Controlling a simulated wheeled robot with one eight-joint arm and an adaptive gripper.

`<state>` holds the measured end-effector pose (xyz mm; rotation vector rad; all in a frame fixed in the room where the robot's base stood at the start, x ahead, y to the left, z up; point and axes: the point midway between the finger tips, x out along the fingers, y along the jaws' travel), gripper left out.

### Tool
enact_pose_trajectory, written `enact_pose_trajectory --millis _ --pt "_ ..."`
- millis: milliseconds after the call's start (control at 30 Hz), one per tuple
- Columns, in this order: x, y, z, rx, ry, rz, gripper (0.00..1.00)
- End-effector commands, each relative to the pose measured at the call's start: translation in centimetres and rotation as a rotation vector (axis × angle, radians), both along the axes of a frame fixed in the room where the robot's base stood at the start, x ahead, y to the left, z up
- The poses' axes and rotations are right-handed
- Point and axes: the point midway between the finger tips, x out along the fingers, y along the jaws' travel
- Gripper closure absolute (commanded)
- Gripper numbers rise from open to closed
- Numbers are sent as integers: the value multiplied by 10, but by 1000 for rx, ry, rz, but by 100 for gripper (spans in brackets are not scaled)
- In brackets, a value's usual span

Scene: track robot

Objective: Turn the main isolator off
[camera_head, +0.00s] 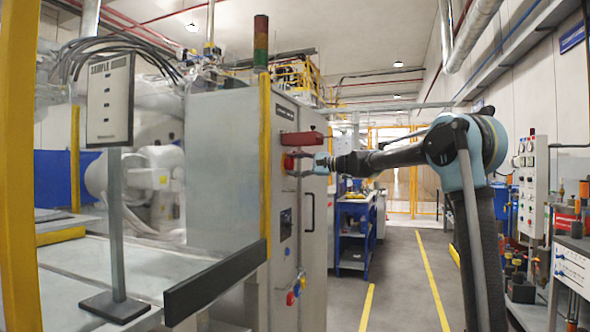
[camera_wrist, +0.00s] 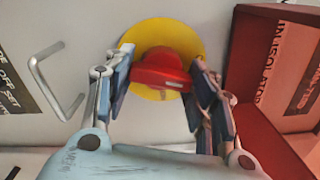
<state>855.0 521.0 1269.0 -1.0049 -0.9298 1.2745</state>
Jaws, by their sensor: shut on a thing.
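The main isolator is a red rotary handle (camera_wrist: 163,70) on a round yellow plate (camera_wrist: 168,33), fixed to a pale cabinet door. In the wrist view the handle's grip bar lies roughly across the picture. My gripper (camera_wrist: 160,82) has one finger pad at each end of the bar and is shut on it. In the head view my gripper (camera_head: 303,163) reaches in from the right to the red handle (camera_head: 289,162), which is partly hidden by the fingers.
A red box (camera_head: 302,139) with "ISOLATOR" lettering sits just above the handle; it shows close on the right in the wrist view (camera_wrist: 228,95). A metal door handle (camera_head: 309,212) and other controls sit lower on the cabinet (camera_head: 222,175). The aisle (camera_head: 405,280) is clear.

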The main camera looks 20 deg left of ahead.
Motion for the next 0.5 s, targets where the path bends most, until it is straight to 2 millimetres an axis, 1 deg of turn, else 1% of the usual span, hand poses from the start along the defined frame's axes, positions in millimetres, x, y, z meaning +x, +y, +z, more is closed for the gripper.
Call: enact_pose_trajectory --millis 200,500 --pt "1 -1 -1 -14 -153 -3 73" --pt "1 -1 -1 -25 -279 -2 73"
